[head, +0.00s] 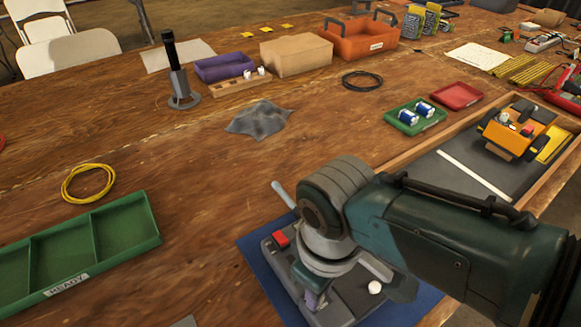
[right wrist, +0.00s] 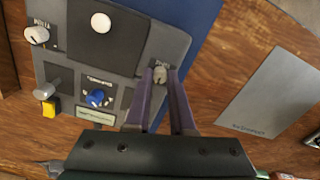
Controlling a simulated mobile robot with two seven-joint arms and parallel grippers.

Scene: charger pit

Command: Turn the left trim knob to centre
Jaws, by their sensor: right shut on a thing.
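A dark grey control box (head: 350,302) lies on a blue mat (head: 262,275) at the bottom of the head view. My right gripper (right wrist: 161,84) is shut on a small grey knob, the left trim knob (right wrist: 160,74), near the box's edge. The knob's pointer direction cannot be told. In the right wrist view, the box also has a pale knob (right wrist: 37,35), a blue knob (right wrist: 96,98), a yellow button (right wrist: 48,109) and a white ball top (right wrist: 101,22). My left gripper is not in view.
A grey plate (right wrist: 268,95) lies beside the mat. A green divided tray (head: 85,245) and a yellow cable ring (head: 88,184) lie left. Bare wood lies between tray and mat.

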